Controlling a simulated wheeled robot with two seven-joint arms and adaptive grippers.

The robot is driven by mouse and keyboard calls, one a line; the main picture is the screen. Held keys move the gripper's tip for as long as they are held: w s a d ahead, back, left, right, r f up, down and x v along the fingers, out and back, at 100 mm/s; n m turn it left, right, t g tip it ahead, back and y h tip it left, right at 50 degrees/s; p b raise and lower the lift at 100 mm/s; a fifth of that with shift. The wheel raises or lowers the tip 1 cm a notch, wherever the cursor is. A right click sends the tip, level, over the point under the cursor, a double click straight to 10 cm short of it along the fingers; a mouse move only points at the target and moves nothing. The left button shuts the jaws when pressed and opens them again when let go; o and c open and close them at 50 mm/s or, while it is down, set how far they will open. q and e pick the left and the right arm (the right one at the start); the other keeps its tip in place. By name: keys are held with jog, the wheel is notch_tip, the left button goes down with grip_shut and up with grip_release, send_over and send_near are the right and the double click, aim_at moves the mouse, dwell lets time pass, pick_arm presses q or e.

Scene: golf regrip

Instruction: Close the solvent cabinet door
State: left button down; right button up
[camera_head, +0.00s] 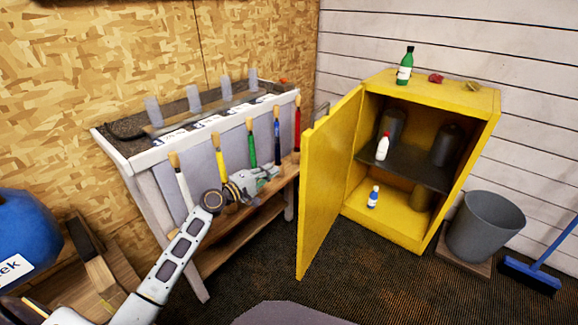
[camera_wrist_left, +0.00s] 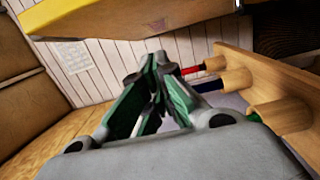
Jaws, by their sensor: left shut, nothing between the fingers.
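The yellow solvent cabinet (camera_head: 390,236) stands against the white wall in the head view. Its door (camera_head: 328,180) is swung wide open toward the left, and a grey handle (camera_head: 321,111) shows near its top edge. Inside are a white bottle with a red cap (camera_head: 383,147), a small blue-and-white bottle (camera_head: 373,197) and several dark cans. My left gripper (camera_head: 272,172) is shut and empty, in front of the bench, left of the door and apart from it. The left wrist view also shows its closed fingertips (camera_wrist_left: 158,85), with a yellow surface above. My right gripper is not in view.
A green bottle (camera_head: 405,66) stands on the cabinet top. A grey bucket (camera_head: 484,226) and a blue broom (camera_head: 531,273) are right of the cabinet. Dark carpet (camera_head: 390,285) in front is clear.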

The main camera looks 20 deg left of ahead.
pick_arm(q)
jog(key=shift+w, duration=0.1)
jog(key=w+d, duration=0.8)
jog(key=shift+b, duration=0.35)
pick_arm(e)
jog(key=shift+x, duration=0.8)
pick_arm(q)
jog(key=shift+s+d, duration=0.1)
jog(key=shift+d, duration=0.2)
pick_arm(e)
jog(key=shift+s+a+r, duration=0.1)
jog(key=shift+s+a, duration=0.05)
